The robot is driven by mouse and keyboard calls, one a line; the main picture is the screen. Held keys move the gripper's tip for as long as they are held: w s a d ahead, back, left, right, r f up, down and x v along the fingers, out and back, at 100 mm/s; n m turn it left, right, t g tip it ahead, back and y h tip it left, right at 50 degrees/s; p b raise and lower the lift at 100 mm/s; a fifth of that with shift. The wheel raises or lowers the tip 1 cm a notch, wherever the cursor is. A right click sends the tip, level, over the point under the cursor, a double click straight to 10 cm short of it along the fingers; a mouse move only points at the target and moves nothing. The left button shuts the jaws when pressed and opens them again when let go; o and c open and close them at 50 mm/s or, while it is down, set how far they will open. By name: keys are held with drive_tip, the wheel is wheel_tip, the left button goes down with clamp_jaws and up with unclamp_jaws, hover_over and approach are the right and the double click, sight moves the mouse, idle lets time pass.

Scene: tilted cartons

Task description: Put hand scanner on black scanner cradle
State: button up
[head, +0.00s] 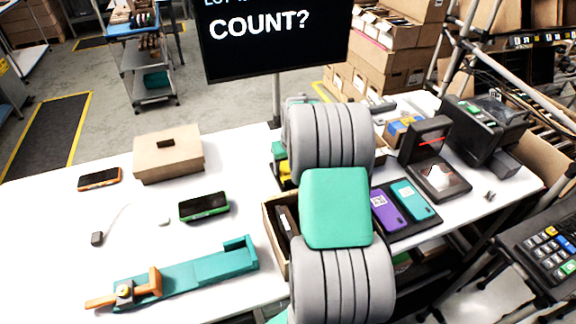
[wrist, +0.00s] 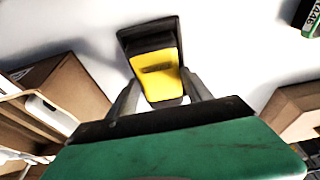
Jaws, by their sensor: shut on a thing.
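A yellow and black thing, which looks like the hand scanner (wrist: 160,82), sits between the two fingers of my gripper (wrist: 160,98) in the wrist view. My gripper is shut on its yellow part; its black end points away over the white table. In the head view only a bit of the yellow scanner (head: 285,172) shows left of my arm, which hides most of the gripper. A black stand with a red line and a flat base (head: 426,142) stands at the right of the table. I cannot tell for sure which black thing is the scanner cradle.
An open carton (head: 268,222) stands beside my arm, and a closed brown box (head: 168,160) is at the left. A green-edged phone (head: 204,207), an orange-edged phone (head: 99,179) and a teal fixture (head: 200,272) lie on the table. A screen (head: 270,40) rises behind.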

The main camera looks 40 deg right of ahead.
drive_tip(key=shift+f, duration=0.15)
drive_tip(key=o, duration=1.2)
drive_tip(key=shift+r, duration=0.4)
drive_tip(key=d+b+v, duration=0.1)
drive_tip(key=b+v, duration=0.1)
drive_tip(key=v, duration=0.9)
drive_tip(key=s+a+r+n, duration=0.1)
drive_tip(key=s+a+r, duration=0.15)
drive_tip(key=a, duration=0.55)
drive_tip(key=s+a+r+n, duration=0.1)
drive_tip(key=s+a, duration=0.2)
drive_tip(key=a, duration=0.5)
drive_tip(key=shift+n+t+y, duration=0.3)
drive_tip(key=shift+n+y, duration=0.1)
drive_tip(key=shift+n, duration=0.2)
drive_tip(key=s+a+f, duration=0.1)
drive_tip(key=s+a, duration=0.2)
drive_tip(key=s+a+f, duration=0.1)
drive_tip(key=s+a, duration=0.3)
drive_tip(key=s+a+f, duration=0.1)
drive_tip(key=s+a, duration=0.2)
drive_tip(key=s, duration=0.1)
drive_tip(key=shift+s+a+f+p, duration=0.15)
drive_tip(key=shift+a+p, duration=0.15)
drive_tip(key=shift+a, duration=0.1)
